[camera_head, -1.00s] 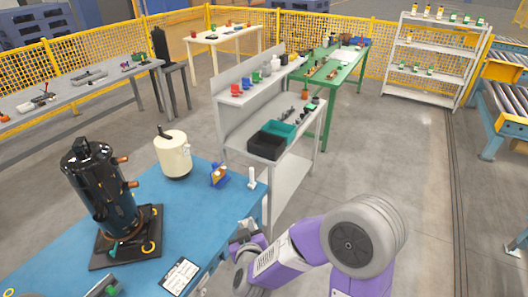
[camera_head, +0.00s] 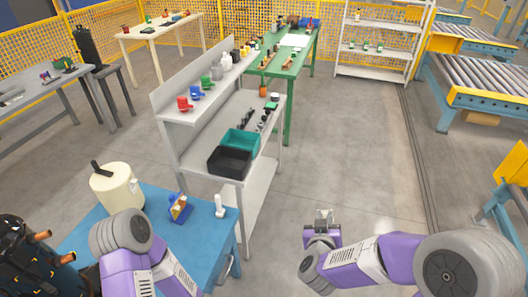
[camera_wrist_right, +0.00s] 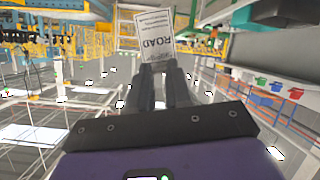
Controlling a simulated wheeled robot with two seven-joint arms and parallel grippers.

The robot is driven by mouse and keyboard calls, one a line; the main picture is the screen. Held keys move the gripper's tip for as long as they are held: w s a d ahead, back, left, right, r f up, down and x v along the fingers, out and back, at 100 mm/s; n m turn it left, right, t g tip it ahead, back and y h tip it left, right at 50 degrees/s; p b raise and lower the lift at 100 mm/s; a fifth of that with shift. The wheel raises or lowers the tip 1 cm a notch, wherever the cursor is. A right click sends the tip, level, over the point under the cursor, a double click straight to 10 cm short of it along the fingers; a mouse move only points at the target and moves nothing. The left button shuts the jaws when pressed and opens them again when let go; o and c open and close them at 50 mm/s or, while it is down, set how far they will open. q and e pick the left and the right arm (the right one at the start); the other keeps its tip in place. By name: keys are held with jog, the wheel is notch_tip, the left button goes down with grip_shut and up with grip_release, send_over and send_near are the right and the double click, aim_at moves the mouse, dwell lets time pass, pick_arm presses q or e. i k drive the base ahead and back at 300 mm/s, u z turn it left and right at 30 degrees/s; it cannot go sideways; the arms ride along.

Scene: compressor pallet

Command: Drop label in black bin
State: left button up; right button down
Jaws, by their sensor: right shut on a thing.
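The label (camera_wrist_right: 155,35) is a white card with printed text, including "ROAD", held between the fingertips of my right gripper (camera_wrist_right: 165,72) in the right wrist view. In the head view my right gripper (camera_head: 325,218) is over the open floor, right of the grey shelf bench and apart from the black bin. The label is too small to make out there. The black bin (camera_head: 230,161) is an open box on the bench's lower deck, at its near end. My left arm shows at lower left, but its gripper is not visible.
A teal bin (camera_head: 241,141) sits directly behind the black bin. The upper shelf (camera_head: 193,113) with small coloured bins rises left of both. A blue table (camera_head: 213,245) with a cream tank (camera_head: 116,190) stands in front.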

aim_at(234, 164)
jog(key=u, duration=0.5)
jog(key=i, duration=1.1)
jog(key=u, duration=1)
